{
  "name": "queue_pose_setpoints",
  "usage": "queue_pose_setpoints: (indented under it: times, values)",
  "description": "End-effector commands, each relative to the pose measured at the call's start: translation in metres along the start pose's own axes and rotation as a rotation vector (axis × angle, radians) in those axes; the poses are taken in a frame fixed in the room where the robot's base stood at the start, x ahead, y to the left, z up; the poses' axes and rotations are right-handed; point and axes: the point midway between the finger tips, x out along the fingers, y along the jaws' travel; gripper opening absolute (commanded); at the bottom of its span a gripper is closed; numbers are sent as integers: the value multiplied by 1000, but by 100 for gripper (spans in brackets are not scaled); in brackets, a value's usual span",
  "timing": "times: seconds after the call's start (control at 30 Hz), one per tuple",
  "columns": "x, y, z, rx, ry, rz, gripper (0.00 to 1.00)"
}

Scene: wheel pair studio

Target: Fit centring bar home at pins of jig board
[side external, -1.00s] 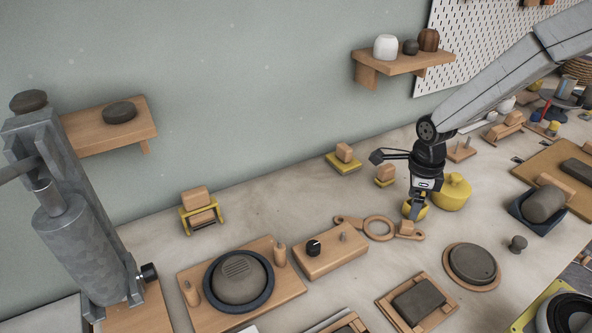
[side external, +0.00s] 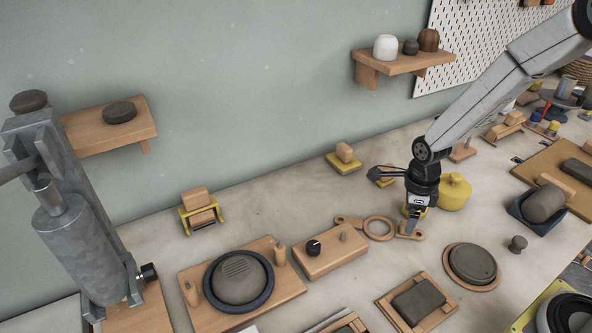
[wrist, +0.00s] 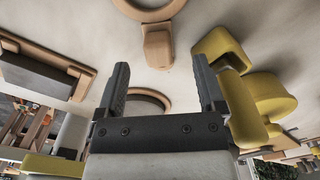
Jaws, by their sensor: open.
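The centring bar (side external: 378,231) is a wooden bar with a large middle ring and rounded ends, lying on the bench. Its raised block shows in the wrist view (wrist: 158,46), ahead of the fingertips and roughly in line with the gap between them. My gripper (side external: 411,230) is low over the bar's right end, its fingers apart in the wrist view (wrist: 162,80) with nothing visibly clamped. In the side view it hides the block. The jig board (side external: 291,286) lies to the left, with two upright wooden pins, (side external: 190,291) and (side external: 279,255), beside a dark round wheel (side external: 240,278).
A wooden box with a black knob (side external: 328,251) stands between bar and jig board. A yellow lidded pot (side external: 455,193) is close behind my gripper. A round clay disc (side external: 472,263) and a framed clay slab (side external: 418,301) lie in front.

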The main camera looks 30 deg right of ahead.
Motion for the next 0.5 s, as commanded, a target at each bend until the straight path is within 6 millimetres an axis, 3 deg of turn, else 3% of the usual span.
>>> queue_pose_setpoints:
  times: [0.23, 0.5]
  values:
    - [26, 2, -1, 0, 2, 2, 88]
    - [36, 1, -1, 0, -1, -1, 88]
